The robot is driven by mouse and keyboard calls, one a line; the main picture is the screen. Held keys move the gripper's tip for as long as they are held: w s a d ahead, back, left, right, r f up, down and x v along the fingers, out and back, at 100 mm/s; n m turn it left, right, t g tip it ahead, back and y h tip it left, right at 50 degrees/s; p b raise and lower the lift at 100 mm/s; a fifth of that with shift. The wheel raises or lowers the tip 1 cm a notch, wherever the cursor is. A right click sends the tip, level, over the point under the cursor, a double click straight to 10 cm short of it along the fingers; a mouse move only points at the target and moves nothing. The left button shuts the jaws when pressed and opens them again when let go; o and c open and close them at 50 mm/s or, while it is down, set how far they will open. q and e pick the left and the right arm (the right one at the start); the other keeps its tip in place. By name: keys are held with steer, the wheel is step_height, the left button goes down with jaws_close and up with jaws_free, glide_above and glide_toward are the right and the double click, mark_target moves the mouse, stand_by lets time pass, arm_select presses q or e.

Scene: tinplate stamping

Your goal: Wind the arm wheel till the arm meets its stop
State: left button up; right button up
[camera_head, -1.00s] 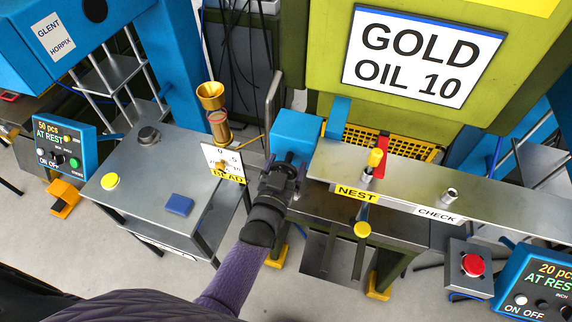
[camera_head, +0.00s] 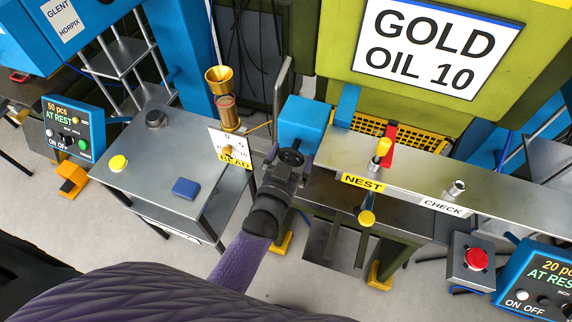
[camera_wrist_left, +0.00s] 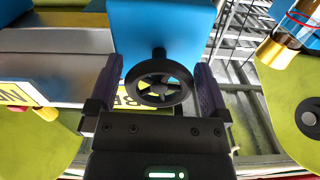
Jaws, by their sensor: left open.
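The arm wheel (camera_head: 291,157) is a small black spoked handwheel on the front of a blue box (camera_head: 302,122), left of the NEST plate. My left gripper (camera_head: 287,165) is open just in front of the wheel. In the left wrist view the wheel (camera_wrist_left: 160,93) appears between the two spread fingers of the gripper (camera_wrist_left: 157,80), with a gap on both sides. Its black shaft runs into the blue box (camera_wrist_left: 165,30). How deep the fingers reach around the rim is hard to tell. Which part is the arm, and its stop, I cannot tell. My right gripper is not in view.
A brass oil cup (camera_head: 219,80) and a BEAD dial plate (camera_head: 232,148) stand close left of my gripper. A thin grey upright lever (camera_head: 279,95) rises beside the blue box. The NEST and CHECK shelf (camera_head: 415,180) extends right. A red button box (camera_head: 474,258) is at lower right.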

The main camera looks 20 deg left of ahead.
arm_select(q)
steer(key=s, duration=0.9)
steer(key=shift+a, duration=0.15)
